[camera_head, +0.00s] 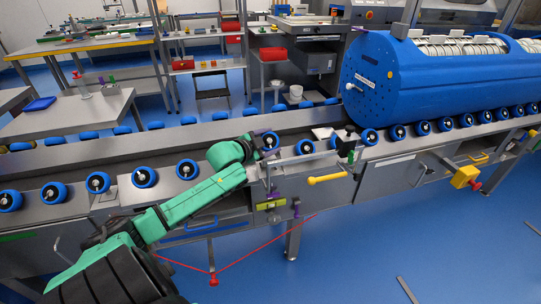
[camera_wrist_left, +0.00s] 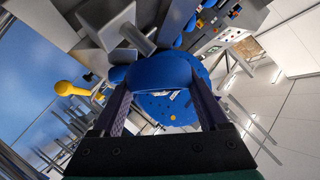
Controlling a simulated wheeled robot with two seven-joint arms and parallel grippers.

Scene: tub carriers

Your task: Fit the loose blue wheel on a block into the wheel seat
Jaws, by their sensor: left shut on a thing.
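My left gripper (camera_head: 261,147) is above the near rail, at the end of the green arm. In the left wrist view its two dark fingers (camera_wrist_left: 162,105) are closed on a blue wheel (camera_wrist_left: 162,72). A blue wheel (camera_head: 271,141) beside the gripper in the head view sits slightly above the line of the rail wheels and appears to be this one. The fingers hide part of the wheel's sides. I cannot clearly make out the empty wheel seat. My right gripper is not in view.
Several blue wheels (camera_head: 144,176) line the near rail. A large blue tub (camera_head: 385,80) rests at the right, and also shows in the left wrist view (camera_wrist_left: 165,108). A yellow handle (camera_head: 327,180) and a grey bar stick out near the gripper. Blue floor lies open in front.

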